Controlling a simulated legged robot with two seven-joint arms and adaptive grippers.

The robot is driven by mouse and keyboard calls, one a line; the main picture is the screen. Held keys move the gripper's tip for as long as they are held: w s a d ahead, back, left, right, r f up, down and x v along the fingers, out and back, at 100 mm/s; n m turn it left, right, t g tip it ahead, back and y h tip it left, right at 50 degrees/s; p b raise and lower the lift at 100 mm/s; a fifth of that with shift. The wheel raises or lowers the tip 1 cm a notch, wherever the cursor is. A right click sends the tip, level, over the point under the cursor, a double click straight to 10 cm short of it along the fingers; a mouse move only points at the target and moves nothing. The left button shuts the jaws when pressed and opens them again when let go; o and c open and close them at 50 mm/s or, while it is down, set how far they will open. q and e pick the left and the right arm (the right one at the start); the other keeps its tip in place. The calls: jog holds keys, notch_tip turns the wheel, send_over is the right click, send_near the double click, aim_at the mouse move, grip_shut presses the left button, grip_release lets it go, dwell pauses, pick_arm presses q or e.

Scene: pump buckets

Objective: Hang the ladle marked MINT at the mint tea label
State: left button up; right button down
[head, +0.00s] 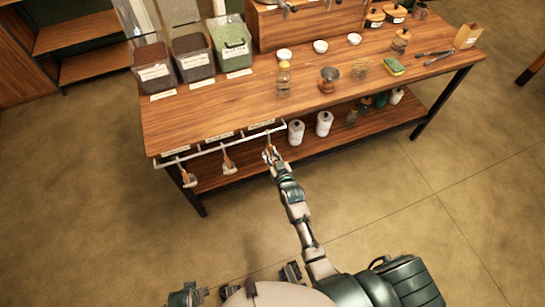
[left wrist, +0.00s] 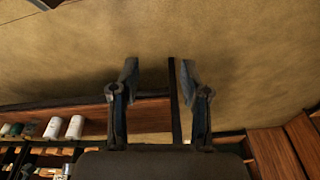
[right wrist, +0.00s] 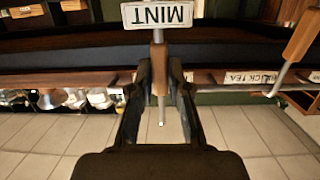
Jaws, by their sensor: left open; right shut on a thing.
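The ladle marked MINT (right wrist: 159,53) has a wooden handle, a thin metal stem and a white MINT tag, upside down in the right wrist view. My right gripper (head: 269,156) is shut on this ladle near the right part of the rail; the right wrist view shows its fingers (right wrist: 160,75) around the handle. The white rail (head: 205,151) runs along the table's front edge. Small edge labels stand above it, the rightmost (head: 262,124) too small to read in the head view. My left gripper (left wrist: 158,78) is open and empty over the floor.
Two other ladles hang on the rail, a left one (head: 188,178) and a middle one (head: 228,163). A black tea label (right wrist: 250,77) shows in the right wrist view. White canisters (head: 296,132) stand on the lower shelf. Tea bins (head: 231,45) stand on the table (head: 210,112).

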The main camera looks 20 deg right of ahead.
jog(key=shift+w+f+b, duration=0.1)
jog(key=shift+w+b, duration=0.75)
jog(key=shift+w, duration=0.45)
jog(key=shift+f+b, duration=0.55)
jog(key=shift+f, duration=0.35)
pick_arm(q)
jog(key=w+d+r+t, duration=0.1)
jog(key=w+r+t, duration=0.2)
jog(key=r, duration=0.3)
jog(key=shift+w+d+h, duration=0.2)
jog(key=shift+w+h, duration=0.2)
jog(key=shift+w, duration=0.2)
pick_arm(e)
jog(key=shift+f, duration=0.4)
jog(key=c, duration=1)
grip_release()
jog(key=shift+c, duration=0.2)
